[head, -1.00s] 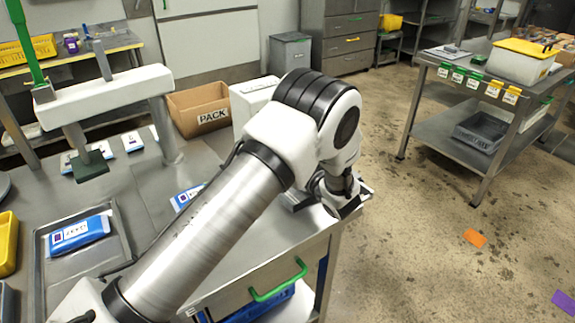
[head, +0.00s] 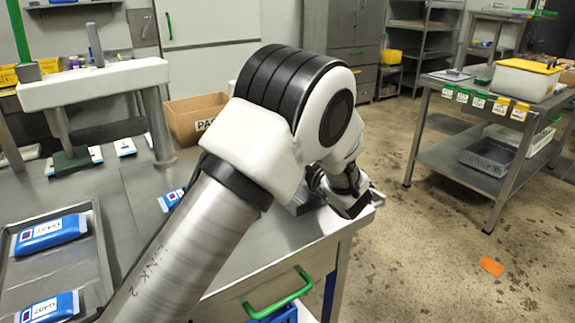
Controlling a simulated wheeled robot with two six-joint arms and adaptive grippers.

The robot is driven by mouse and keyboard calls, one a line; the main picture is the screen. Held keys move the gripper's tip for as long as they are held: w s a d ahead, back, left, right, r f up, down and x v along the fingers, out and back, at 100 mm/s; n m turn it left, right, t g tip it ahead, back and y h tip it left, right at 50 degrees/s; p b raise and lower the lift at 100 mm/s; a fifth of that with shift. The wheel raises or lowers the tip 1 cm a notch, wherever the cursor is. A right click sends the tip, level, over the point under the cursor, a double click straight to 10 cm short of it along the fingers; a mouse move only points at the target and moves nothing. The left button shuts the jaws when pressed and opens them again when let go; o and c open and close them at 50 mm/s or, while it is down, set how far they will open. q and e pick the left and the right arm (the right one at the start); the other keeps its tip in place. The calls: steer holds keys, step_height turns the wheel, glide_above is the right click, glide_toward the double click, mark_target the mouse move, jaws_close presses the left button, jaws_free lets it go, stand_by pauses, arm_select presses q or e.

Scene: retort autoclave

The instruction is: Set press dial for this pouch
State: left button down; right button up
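A white press (head: 95,85) with a green upright lever (head: 18,30) and a dark green foot (head: 72,158) stands on the steel counter at the left. I cannot make out a dial on it. A blue pouch with a white label (head: 50,232) lies in a metal tray (head: 103,262), with a second blue pouch (head: 48,308) nearer the front. Another blue pouch (head: 171,199) lies on the counter, partly hidden by my arm. My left gripper (head: 352,206) is low over the counter's right end; its fingers are too unclear to read. My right gripper is out of view.
My arm blocks much of the counter. A cardboard box (head: 183,122) stands behind it. A drawer with a green handle (head: 280,297) is at the counter's front. A steel trolley (head: 425,122) stands at the right, with open floor between.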

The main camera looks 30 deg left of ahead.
arm_select(q)
steer(key=shift+n, duration=0.3)
steer(key=c, duration=1.2)
jaws_free()
steer(key=shift+o, duration=0.2)
step_height(320, 180, up, 10)
